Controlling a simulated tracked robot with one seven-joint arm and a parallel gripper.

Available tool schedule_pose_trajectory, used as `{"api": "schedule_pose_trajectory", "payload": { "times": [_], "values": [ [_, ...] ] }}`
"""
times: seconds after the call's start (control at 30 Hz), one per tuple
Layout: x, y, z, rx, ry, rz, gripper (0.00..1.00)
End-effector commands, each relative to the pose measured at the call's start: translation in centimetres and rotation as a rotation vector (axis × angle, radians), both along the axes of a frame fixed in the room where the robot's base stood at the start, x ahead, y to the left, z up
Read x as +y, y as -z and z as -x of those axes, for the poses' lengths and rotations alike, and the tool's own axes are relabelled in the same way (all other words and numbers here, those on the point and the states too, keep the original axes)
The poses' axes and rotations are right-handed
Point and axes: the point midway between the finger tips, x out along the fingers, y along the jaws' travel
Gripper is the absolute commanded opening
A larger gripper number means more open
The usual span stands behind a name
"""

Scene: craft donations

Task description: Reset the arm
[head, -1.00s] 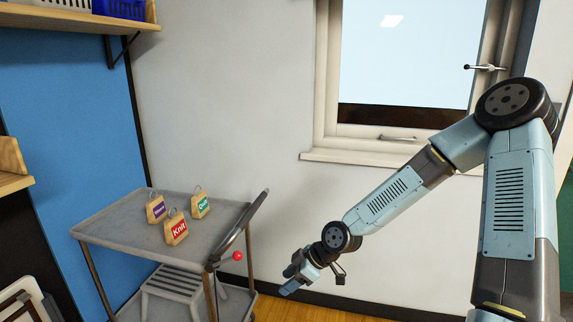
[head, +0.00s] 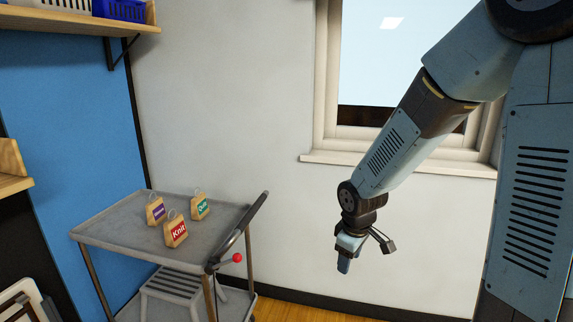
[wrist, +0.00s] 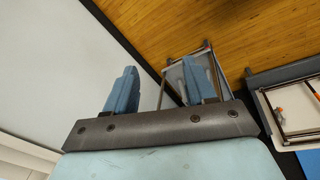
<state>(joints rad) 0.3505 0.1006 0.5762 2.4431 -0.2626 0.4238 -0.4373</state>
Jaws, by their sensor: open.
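My gripper (head: 345,262) hangs in the air to the right of the grey cart, in front of the pale wall and pointing down. In the wrist view its two blue fingers (wrist: 161,90) stand apart with nothing between them. My arm runs down from the upper right of the head view, bent at the elbow.
The grey cart (head: 120,232) carries three small paper bags: a purple-labelled one (head: 156,212), a red "Knit" one (head: 176,232) and a green-labelled one (head: 200,207). A grey stool (head: 172,288) is beneath it. A wooden shelf (head: 60,22) holds baskets. A window (head: 400,60) is behind my arm.

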Motion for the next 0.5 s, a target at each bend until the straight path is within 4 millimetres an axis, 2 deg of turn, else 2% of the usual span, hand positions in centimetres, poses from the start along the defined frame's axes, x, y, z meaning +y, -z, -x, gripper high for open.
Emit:
{"api": "schedule_pose_trajectory", "payload": {
  "times": [0.03, 0.27, 0.5],
  "values": [
    [-0.5, -1.3, 0.3, -0.018, 0.033, 0.015, 0.55],
    [-2.6, -6.3, 2.3, -0.077, 0.209, 0.042, 0.55],
    [-4.2, -11.4, 5.3, -0.144, 0.387, 0.022, 0.55]
  ]
}}
